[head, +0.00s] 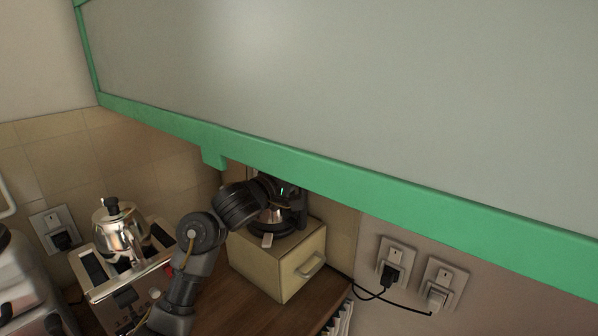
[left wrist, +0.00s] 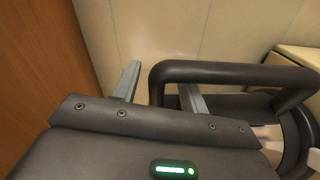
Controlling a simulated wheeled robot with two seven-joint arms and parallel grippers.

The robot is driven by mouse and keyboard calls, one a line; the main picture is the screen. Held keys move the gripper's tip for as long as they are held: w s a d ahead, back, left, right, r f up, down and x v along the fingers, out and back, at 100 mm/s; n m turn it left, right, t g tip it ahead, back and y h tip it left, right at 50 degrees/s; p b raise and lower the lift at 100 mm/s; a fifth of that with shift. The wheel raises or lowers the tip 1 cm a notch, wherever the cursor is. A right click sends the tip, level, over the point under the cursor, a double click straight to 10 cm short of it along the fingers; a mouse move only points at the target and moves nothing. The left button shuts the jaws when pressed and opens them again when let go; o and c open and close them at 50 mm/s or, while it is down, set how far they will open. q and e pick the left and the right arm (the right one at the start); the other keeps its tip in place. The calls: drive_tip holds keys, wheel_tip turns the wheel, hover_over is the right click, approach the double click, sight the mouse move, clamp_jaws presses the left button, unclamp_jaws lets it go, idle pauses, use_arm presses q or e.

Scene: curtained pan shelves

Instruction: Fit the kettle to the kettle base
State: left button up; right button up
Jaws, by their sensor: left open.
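A dark kettle (head: 270,219) with a shiny body is on top of a cream box, partly hidden behind my left arm. A dark round rim shows under it, with a small pale tab at the front; I cannot tell whether the kettle is fully seated on its base. In the left wrist view the kettle's black handle (left wrist: 240,72) loops in from the right. My left gripper (left wrist: 160,88) is open, with its two fingers on either side of the handle's near end. In the head view its fingers are hidden. My right gripper is not in view.
The cream box (head: 263,265) with a handle stands on the wooden counter (head: 225,300). A chrome pot (head: 121,232) sits on a toaster (head: 135,282) at the left. A green-framed cabinet (head: 400,190) hangs low above. Plugged sockets (head: 395,262) are on the right wall.

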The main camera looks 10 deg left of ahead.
use_arm(q)
drive_tip(key=shift+f, duration=0.35)
drive_tip(key=v, duration=0.7)
drive_tip(key=shift+s+r, duration=0.25)
drive_tip(key=shift+r, duration=0.05)
drive_tip(key=shift+a, duration=0.1)
drive_tip(key=shift+r, duration=0.1)
